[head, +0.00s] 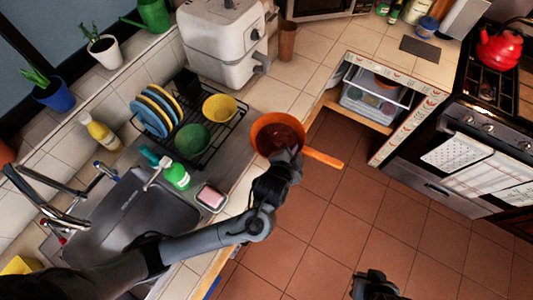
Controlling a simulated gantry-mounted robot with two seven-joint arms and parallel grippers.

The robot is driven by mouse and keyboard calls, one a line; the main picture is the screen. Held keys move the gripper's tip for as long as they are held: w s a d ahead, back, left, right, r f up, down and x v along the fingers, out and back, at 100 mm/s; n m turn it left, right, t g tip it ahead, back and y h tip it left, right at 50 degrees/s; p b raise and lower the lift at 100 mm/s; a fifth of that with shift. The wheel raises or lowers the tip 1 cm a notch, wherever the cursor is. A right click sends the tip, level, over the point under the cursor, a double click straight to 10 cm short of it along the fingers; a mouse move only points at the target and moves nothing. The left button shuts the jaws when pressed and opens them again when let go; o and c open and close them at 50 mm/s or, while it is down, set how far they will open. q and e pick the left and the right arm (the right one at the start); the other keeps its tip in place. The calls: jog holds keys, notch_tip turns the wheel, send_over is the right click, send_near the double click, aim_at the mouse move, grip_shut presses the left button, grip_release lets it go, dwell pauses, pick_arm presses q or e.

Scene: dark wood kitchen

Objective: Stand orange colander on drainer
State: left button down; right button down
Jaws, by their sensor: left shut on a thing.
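The orange colander (265,123) is a round bowl with a long handle (323,158) pointing right. It shows near the middle of the head view, at the counter's front edge, right of the drainer. My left gripper (290,154) is shut on the colander at its near rim. The gripper hides part of that rim. The black wire drainer (226,143) stands beside the sink and holds several plates, a green bowl (192,139) and a yellow bowl (219,108). My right gripper (374,284) is at the bottom edge, over the floor; its fingers are not clear.
A white appliance (222,45) stands behind the drainer, with a brown cup (287,40) to its right. A green soap bottle (175,174) and a sponge dish (211,197) sit by the sink (130,215). The tiled floor (340,225) is clear.

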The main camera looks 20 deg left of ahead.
aim_at(268, 143)
pick_arm(q)
jog(key=w+a+f, duration=0.1)
jog(key=a+f, duration=0.1)
jog(key=a, duration=0.1)
jog(key=w+a+f, duration=0.1)
jog(key=a, duration=0.2)
jog(key=w+a+f+b, duration=0.1)
jog(key=a+f, duration=0.1)
jog(key=a, duration=0.1)
jog(key=shift+a+f, duration=0.2)
jog(key=shift+f, duration=2.15)
jog(key=c, duration=1.2)
grip_release()
jog(key=shift+f, duration=0.15)
jog(key=shift+o, duration=0.2)
